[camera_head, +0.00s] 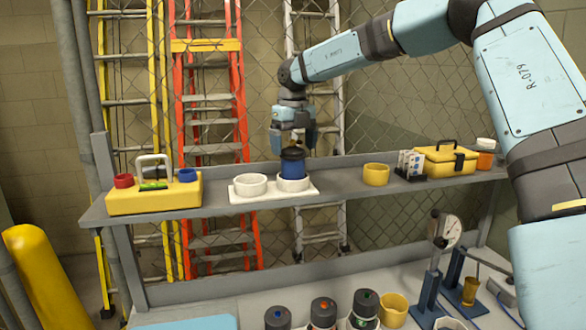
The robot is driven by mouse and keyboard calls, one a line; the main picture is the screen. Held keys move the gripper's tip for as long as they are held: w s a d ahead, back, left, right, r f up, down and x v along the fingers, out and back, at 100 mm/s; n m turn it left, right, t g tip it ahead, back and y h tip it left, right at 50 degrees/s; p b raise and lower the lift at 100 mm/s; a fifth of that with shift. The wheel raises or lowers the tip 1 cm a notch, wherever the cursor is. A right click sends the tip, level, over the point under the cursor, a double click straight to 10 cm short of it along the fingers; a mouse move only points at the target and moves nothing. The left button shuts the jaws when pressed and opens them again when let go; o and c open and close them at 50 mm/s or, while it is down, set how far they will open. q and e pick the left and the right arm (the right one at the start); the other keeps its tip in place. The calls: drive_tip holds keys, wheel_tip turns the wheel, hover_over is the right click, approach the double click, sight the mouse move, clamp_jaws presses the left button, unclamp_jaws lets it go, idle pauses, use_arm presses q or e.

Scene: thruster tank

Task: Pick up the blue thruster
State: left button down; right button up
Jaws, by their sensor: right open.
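The blue thruster (292,166), a blue cylinder with a black top, stands upright in the right ring of a white two-ring holder (240,196) on the raised shelf. The holder's left ring (251,184) is empty. My right gripper (293,144) points down just above the thruster's black top, with its fingers open. I cannot tell whether the fingertips overlap the top. My left gripper is not in view.
On the shelf stand a yellow box (150,200) with red and blue cups, a yellow cup (376,174), and a yellow toolbox (445,160). Dark capped cylinders (322,314) and a dial gauge stand (433,270) are on the bench below. A mesh fence is behind.

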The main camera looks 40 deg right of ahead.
drive_tip(key=shift+w+d+f, duration=0.1)
drive_tip(key=shift+f, duration=1.25)
drive_tip(key=shift+r, duration=0.1)
drive_tip(key=c, duration=1.3)
